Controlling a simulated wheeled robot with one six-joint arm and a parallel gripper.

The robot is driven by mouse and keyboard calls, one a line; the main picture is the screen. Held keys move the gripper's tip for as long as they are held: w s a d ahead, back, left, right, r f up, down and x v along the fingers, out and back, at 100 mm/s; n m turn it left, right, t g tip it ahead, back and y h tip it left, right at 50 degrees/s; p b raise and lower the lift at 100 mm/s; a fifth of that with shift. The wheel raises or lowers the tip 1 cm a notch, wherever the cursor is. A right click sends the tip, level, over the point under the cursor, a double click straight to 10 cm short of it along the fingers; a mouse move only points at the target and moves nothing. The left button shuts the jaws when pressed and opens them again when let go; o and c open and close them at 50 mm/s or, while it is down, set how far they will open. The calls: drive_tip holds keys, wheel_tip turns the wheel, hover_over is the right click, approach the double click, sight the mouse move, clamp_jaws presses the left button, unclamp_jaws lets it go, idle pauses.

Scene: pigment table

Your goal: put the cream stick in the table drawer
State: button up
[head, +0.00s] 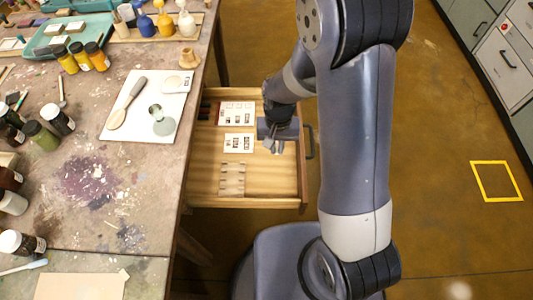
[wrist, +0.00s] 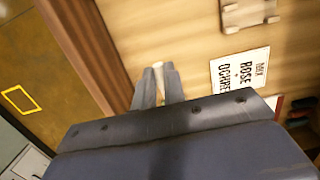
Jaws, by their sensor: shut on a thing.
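The table drawer (head: 262,202) is pulled open on the right side of the table. My gripper (head: 276,147) is over the drawer, near its front wall. In the wrist view my gripper (wrist: 157,82) is shut on the cream stick (wrist: 158,66), whose pale end shows between the fingers. The stick appears to be above the drawer floor (wrist: 190,40); whether it touches is unclear. In the head view the stick cannot be made out.
In the drawer lie printed cards (head: 238,142), a slotted wooden piece (head: 232,180) and dark items (head: 205,110) at the back left. The tabletop holds several jars, a white sheet (head: 180,85) and a teal tray (head: 50,42). The drawer floor's front right is bare.

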sight(277, 163)
drive_tip(key=shift+f+b, duration=0.4)
drive_tip(key=shift+f, duration=2.4)
drive_tip(key=shift+s+d+f+b, duration=0.1)
drive_tip(key=shift+s+f+b, duration=0.15)
drive_tip(key=shift+f+b, duration=0.4)
drive_tip(key=o, duration=0.5)
drive_tip(key=shift+o, duration=0.8)
drive_tip(key=shift+w+r+p, duration=0.1)
drive_tip(key=shift+r+p, duration=0.55)
drive_tip(key=shift+p, duration=0.05)
drive_tip(key=r, duration=0.4)
drive_tip(key=w+r+p, duration=0.1)
drive_tip(key=r, duration=0.3)
drive_tip(key=r+p, duration=0.1)
drive_tip(key=r, duration=0.3)
drive_tip(key=shift+w, duration=0.2)
